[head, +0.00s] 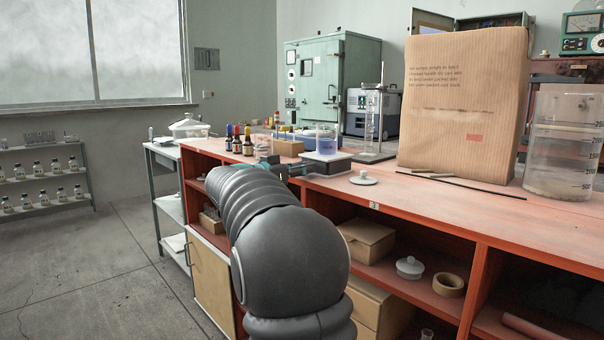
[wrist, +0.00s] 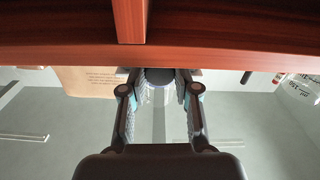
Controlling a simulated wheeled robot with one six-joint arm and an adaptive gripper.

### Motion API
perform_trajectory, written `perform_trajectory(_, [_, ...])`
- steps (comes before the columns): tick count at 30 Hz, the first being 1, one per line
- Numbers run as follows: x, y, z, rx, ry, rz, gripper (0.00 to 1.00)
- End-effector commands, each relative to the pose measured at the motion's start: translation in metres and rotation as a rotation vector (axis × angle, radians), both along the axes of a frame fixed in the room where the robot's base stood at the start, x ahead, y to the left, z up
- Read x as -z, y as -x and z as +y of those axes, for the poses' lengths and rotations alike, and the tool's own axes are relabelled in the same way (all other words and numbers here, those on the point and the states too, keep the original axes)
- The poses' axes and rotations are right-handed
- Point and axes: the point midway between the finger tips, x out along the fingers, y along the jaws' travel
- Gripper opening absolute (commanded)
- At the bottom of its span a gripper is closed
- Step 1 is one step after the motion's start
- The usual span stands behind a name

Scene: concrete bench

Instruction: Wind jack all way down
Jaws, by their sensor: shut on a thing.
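The lab jack (head: 332,156) stands near the bench's front edge in the head view, left of the tall brown package. A beaker of blue liquid (head: 326,144) stands on its top plate. My gripper (head: 277,170) is at the jack's left front side, partly hidden behind my own arm. In the wrist view my gripper (wrist: 158,78) is shut on a dark round piece, which looks like the jack's knob (wrist: 158,73). How high the jack stands is hard to tell, since its frame is small and partly covered.
A white lid (head: 363,179) lies on the bench right of the jack. Dropper bottles (head: 237,142) stand to the left and a metal stand (head: 376,150) behind. The brown package (head: 458,110) and a large beaker (head: 562,150) fill the right. Shelves lie below the bench top.

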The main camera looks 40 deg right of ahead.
Motion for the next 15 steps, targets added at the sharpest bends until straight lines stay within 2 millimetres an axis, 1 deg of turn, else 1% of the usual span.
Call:
perform_trajectory(1, [0.0023,0.0001,0.0001,0.000,0.003,0.029,0.00])
perform_trajectory(6, [0.0011,0.0000,0.0001,0.000,0.010,0.116,0.00])
perform_trajectory(15, [-0.0002,0.0000,0.0001,0.001,0.011,0.139,0.00])
